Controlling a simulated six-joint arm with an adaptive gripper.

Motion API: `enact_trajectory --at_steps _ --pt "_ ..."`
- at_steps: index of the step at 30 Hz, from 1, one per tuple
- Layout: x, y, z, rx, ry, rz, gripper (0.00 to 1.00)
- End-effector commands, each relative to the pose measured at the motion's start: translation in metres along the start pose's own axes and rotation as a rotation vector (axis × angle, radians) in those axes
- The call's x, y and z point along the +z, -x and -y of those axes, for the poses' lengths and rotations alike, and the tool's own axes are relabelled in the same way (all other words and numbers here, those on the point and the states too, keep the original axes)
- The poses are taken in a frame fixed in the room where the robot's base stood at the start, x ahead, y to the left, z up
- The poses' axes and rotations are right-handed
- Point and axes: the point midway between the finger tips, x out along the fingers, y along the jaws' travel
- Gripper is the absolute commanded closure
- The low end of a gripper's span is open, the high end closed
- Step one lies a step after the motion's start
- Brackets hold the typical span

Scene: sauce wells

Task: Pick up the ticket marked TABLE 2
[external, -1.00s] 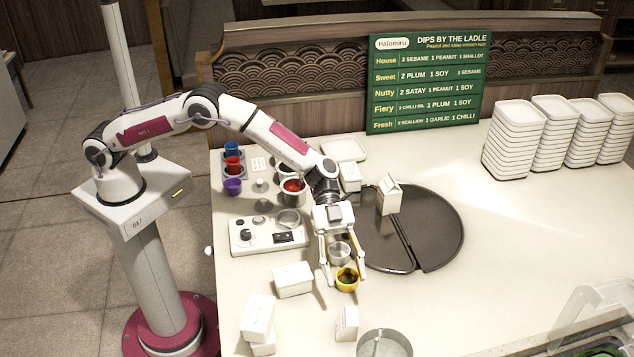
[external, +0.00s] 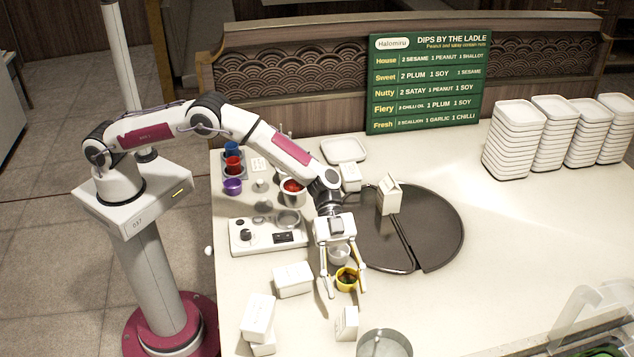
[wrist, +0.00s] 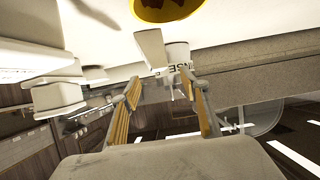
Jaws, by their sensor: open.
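I cannot make out a ticket marked TABLE 2 in either view. A small white card (external: 258,164) with dark marks lies beside the coloured cups at the back left; its writing is too small to read. My gripper (external: 344,294) is open and points down over the front of the counter, beside a yellow cup with dark contents (external: 347,280). Whether the fingers touch the cup is unclear. In the wrist view the two fingers (wrist: 160,85) stand apart with no ticket visible between them. The yellow cup shows at that view's top edge (wrist: 168,9).
White cartons (external: 293,280) (external: 258,318) (external: 347,324) and a round metal pan (external: 384,344) surround my gripper. A dark round plate (external: 435,230) with an upright carton (external: 389,196) is behind right. A control panel (external: 268,234) stands left.

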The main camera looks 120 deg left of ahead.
Motion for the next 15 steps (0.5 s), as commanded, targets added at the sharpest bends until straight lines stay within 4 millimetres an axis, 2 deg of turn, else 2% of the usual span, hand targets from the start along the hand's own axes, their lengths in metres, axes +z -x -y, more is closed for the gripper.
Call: enact_trajectory --at_steps 8,15 --pt "0.0 -0.002 0.0 0.0 0.0 0.0 0.55" --pt "-0.001 -0.021 -0.003 0.002 -0.002 0.0 0.55"
